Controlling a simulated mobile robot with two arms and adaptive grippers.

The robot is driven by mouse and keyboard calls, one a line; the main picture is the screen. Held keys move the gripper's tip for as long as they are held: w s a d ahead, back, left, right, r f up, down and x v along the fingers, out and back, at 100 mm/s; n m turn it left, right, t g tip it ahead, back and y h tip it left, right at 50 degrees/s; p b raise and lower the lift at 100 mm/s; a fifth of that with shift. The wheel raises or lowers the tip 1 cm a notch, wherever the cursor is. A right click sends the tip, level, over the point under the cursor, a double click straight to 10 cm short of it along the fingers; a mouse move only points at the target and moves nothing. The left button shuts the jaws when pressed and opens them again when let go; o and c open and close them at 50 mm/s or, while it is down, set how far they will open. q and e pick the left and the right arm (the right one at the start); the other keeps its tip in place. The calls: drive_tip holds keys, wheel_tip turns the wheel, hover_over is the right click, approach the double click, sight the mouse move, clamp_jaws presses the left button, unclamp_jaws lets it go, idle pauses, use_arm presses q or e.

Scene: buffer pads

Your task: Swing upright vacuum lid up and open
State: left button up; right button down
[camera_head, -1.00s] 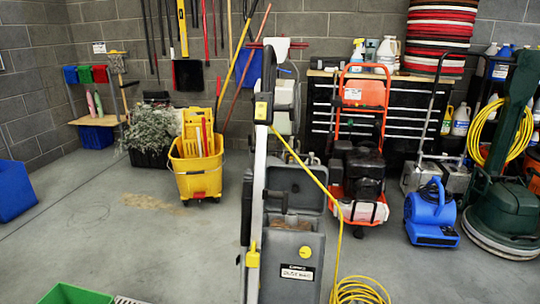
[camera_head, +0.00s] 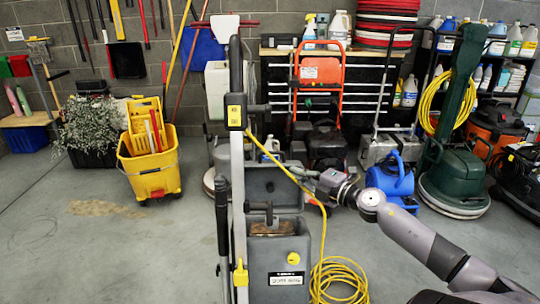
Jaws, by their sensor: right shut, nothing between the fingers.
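The grey upright vacuum (camera_head: 285,252) stands at centre front, with a dark tall handle and a yellow clip. Its grey lid (camera_head: 283,187) appears raised behind the top opening, where a brownish inside (camera_head: 272,228) shows. The handle post covers part of the vacuum's left side. My right gripper (camera_head: 308,174) comes in from the right and is shut and empty, close to the lid's upper right edge. I cannot tell whether it touches the lid. The yellow cord crosses in front of it. My left gripper is not in view.
A yellow cord coil (camera_head: 340,280) lies on the floor right of the vacuum. A blue blower (camera_head: 392,180), a green floor machine (camera_head: 455,185) and an orange-framed machine (camera_head: 320,100) stand behind. A yellow mop bucket (camera_head: 150,165) is at left. The floor at front left is clear.

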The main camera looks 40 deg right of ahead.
sight(274, 153)
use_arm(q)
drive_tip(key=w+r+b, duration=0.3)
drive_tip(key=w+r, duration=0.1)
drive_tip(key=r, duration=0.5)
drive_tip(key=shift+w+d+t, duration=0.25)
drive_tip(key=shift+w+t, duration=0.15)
use_arm(e)
drive_tip(key=w+d, duration=0.2)
drive_tip(key=w, duration=0.9)
drive_tip(key=shift+w+f, duration=0.25)
drive_tip(key=shift+f, duration=0.15)
